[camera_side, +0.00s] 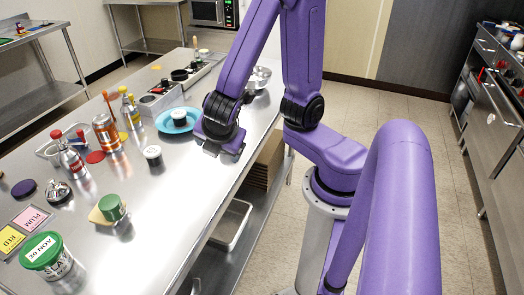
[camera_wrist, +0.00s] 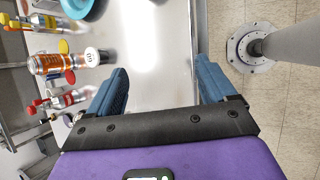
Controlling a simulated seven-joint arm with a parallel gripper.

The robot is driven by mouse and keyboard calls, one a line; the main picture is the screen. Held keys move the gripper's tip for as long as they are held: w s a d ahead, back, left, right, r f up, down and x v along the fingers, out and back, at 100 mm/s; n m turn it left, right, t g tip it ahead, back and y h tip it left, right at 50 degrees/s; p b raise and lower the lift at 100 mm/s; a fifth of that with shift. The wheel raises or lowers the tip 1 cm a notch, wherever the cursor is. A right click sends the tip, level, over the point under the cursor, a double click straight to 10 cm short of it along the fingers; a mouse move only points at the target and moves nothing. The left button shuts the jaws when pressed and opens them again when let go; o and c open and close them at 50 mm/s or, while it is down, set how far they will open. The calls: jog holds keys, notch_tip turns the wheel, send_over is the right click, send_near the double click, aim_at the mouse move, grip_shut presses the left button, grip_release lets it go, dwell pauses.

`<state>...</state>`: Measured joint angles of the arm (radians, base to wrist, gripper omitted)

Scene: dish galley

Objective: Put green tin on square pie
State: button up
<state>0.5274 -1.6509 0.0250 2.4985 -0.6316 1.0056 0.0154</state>
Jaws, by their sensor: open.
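A small green-topped tin (camera_side: 113,207) stands at the front middle of the steel table in the side view. A flat tan squarish piece (camera_side: 97,217), perhaps the square pie, shows at its left; I cannot tell whether the tin rests on it or stands just beside it. A larger jar with a green lid and a date label (camera_side: 43,251) stands at the near left corner. My gripper (camera_side: 218,150) is over the table's right side, well behind the small green tin. In the wrist view my gripper (camera_wrist: 160,87) is open, with bare table between its fingers.
Bottles (camera_side: 107,132) line the left side. Yellow and pink cards (camera_side: 31,219) lie at the near left. The near right table is clear.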

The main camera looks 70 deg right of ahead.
jog(key=s+a+r+m+g+y, duration=0.1)
jog(key=s+m+g+y, duration=0.1)
jog(key=s, duration=0.3)
jog(key=s+r+m+g+y, duration=0.2)
jog(key=s+m+y, duration=0.1)
jog(key=s, duration=0.3)
jog(key=shift+a+y, duration=0.4)
